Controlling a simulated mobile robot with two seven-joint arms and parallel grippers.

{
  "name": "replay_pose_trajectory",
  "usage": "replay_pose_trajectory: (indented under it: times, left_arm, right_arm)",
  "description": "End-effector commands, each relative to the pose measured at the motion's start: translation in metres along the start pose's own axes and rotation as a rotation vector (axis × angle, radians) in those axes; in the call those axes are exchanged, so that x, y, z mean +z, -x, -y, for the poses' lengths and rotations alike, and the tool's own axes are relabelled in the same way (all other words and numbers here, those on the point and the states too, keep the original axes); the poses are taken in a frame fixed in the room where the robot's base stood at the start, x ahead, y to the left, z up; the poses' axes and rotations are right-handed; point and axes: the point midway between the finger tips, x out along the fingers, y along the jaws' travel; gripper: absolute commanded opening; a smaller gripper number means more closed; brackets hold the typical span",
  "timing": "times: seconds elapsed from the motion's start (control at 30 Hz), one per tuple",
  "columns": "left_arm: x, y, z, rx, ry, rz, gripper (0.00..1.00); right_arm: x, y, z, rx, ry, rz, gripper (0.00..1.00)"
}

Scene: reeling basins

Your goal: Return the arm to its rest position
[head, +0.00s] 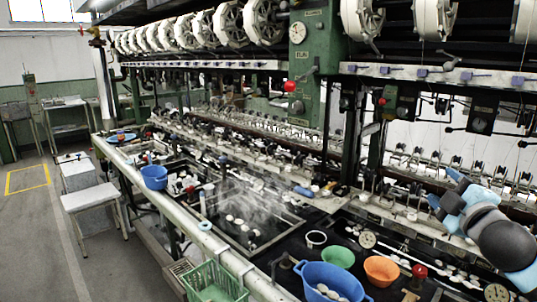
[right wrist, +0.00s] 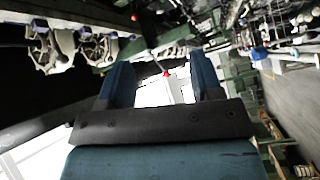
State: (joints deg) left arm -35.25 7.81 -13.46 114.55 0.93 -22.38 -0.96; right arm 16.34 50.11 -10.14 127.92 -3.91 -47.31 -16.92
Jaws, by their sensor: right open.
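My right gripper (head: 443,186) is at the right edge in the head view, raised in front of the reeling machine, with its blue fingers toward the upper left. In the right wrist view, the two blue fingers of the right gripper (right wrist: 163,78) stand apart with nothing between them. Its arm is light blue and dark grey and comes in from the right edge. My left gripper is in neither view.
Below are dark water basins with white cocoons. A blue basket (head: 330,283), green bowl (head: 338,257), orange bowl (head: 381,270) and green crate (head: 212,283) stand at the front. The green machine column (head: 311,75) rises behind. A stool (head: 91,198) stands on open floor left.

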Motion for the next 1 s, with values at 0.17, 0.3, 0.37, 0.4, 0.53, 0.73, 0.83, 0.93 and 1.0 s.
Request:
replay_pose_trajectory:
  times: [0.17,0.3,0.37,0.4,0.53,0.73,0.83,0.93,1.0]
  left_arm:
    - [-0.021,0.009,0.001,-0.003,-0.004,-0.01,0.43]
    - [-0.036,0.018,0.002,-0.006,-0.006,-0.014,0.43]
    - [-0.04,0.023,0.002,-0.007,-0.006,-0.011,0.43]
    - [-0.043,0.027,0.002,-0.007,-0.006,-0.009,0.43]
    - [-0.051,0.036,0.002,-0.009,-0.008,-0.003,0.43]
    - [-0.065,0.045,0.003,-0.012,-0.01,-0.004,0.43]
    - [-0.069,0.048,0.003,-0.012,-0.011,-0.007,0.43]
    - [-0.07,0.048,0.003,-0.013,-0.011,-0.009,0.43]
    - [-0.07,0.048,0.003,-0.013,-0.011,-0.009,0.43]
  right_arm:
    - [0.004,0.011,0.09,-0.165,-0.174,0.007,0.59]
    - [0.004,0.044,0.179,-0.314,-0.361,0.036,0.59]
    - [0.002,0.066,0.22,-0.38,-0.454,0.06,0.59]
    - [-0.001,0.083,0.245,-0.42,-0.516,0.078,0.59]
    - [-0.012,0.149,0.32,-0.537,-0.721,0.159,0.59]
    - [-0.036,0.249,0.392,-0.642,-0.979,0.298,0.59]
    - [-0.045,0.281,0.409,-0.664,-1.055,0.347,0.59]
    - [-0.05,0.298,0.418,-0.673,-1.095,0.375,0.59]
    - [-0.051,0.302,0.421,-0.675,-1.106,0.381,0.59]
